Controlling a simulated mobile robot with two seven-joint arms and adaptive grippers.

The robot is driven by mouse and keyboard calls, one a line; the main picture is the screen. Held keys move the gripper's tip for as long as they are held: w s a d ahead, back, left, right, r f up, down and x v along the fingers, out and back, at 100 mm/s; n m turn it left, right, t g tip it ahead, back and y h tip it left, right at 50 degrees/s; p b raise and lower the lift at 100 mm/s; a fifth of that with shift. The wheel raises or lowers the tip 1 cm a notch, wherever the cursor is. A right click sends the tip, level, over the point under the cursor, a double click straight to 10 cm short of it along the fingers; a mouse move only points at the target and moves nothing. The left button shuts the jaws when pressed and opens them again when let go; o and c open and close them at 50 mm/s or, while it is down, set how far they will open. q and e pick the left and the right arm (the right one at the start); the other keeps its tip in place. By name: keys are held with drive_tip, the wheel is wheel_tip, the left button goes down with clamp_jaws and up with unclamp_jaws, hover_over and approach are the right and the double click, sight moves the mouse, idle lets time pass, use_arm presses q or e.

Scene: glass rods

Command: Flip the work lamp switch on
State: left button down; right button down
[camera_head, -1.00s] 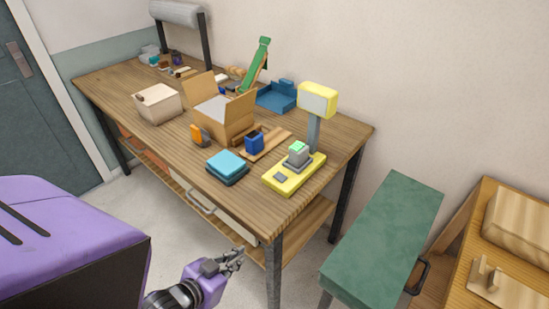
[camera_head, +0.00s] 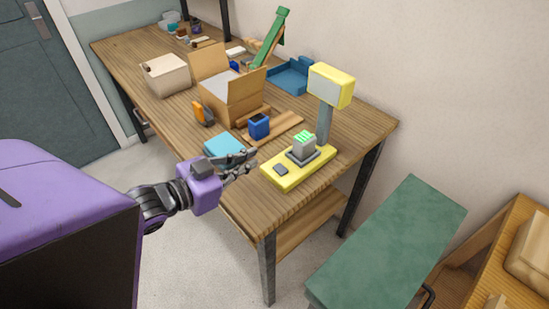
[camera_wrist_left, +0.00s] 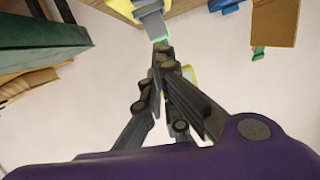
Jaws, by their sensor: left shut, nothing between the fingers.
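The work lamp, with a yellow base (camera_head: 311,174), a grey post and a yellow head (camera_head: 332,84) with a pale panel, stands near the table's front right corner. In the left wrist view, my fingertips (camera_wrist_left: 161,48) overlap the lower end of a grey part (camera_wrist_left: 152,24). My right gripper is not in view.
A light-blue block (camera_head: 224,149) lies left of the lamp, partly behind my gripper. A dark-blue item (camera_head: 259,126), an orange item (camera_head: 203,113) and an open cardboard box (camera_head: 222,105) stand farther back. A green bench (camera_head: 390,245) is at the right.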

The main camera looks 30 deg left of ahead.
use_arm(q)
hover_over(280, 169)
drive_tip(key=s, duration=0.2)
wheel_tip(280, 169, down, 2)
drive_tip(key=f, duration=0.3)
drive_tip(key=shift+w+a+f+p, duration=0.2)
drive_tip(key=shift+w+a+p, duration=0.05)
drive_tip(key=shift+a+p, duration=0.1)
drive_tip(key=shift+f, duration=0.45)
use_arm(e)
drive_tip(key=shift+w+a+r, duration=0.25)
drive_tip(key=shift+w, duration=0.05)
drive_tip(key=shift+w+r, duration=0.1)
use_arm(q)
drive_tip(key=shift+f, duration=0.1)
